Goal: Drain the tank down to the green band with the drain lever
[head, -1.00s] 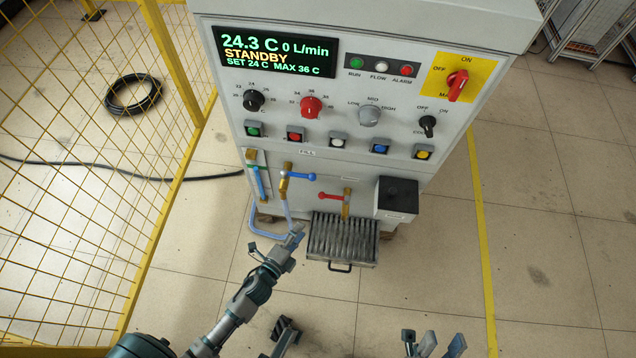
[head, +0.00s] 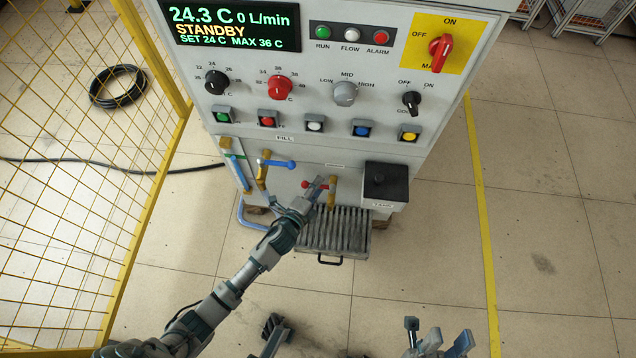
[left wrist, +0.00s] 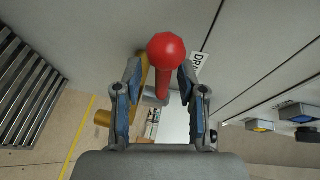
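The red drain lever (head: 306,184) sits on a brass valve (head: 332,193) low on the machine's front. In the left wrist view its red ball end (left wrist: 166,50) is just beyond my fingertips, and its red stem runs between them. My left gripper (head: 317,193) is open around the lever; contact cannot be told. The sight tube (head: 238,172) at the panel's left looks blue along much of its length. A green mark (head: 229,157) shows near its upper part; the exact level is too small to read. My right gripper (head: 437,338) is open and empty at the bottom.
A blue-handled valve (head: 277,164) stands left of the drain lever. A slatted drain tray (head: 340,240) is below it, and a black box (head: 386,183) is to the right. The display (head: 232,24) reads STANDBY. A yellow mesh fence (head: 75,200) is at left.

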